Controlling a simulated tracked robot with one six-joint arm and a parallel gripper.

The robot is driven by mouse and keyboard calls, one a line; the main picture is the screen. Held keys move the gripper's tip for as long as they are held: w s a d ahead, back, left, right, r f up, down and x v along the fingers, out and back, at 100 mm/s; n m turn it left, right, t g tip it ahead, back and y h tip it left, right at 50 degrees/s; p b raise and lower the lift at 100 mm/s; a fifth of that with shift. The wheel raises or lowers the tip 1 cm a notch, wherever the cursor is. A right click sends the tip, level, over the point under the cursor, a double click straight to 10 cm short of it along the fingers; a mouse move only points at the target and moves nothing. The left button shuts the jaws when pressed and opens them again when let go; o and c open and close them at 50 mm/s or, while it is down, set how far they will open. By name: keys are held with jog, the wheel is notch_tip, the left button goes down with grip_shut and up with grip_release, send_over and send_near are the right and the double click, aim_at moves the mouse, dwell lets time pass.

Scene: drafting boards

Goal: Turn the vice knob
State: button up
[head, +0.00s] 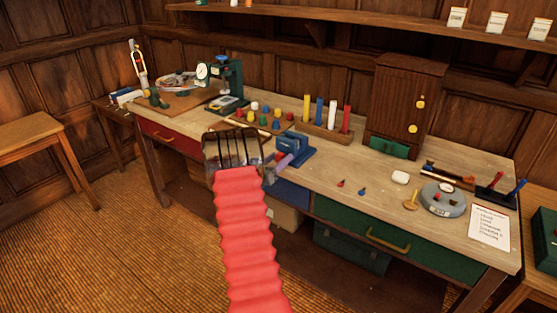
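The blue vice (297,146) stands at the front edge of the workbench, just right of the middle of the head view. A pale lilac cylindrical part (284,162), which may be its knob, sticks out from the vice toward the front left. My gripper (232,138) is at the end of my red ribbed arm, left of the vice in the picture. It overlaps the bench's front edge in view, and its depth from the vice is hard to judge. Its dark fingers are seen from behind, so their opening is unclear. Nothing is clearly held.
The workbench (375,185) carries a rack of coloured pegs (325,130), a brown cabinet (402,105) and a green microscope-like device (229,78). A round grey disc (443,200) and small tools lie at the right. Drawers line its front. Open floor (100,240) lies at the left.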

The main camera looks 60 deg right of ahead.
jog(key=c, duration=1)
jog(key=shift+m, duration=0.4)
jog(key=shift+m, duration=0.5)
jog(key=o, duration=1.1)
jog(key=shift+c, duration=0.2)
jog(key=shift+a, duration=0.1)
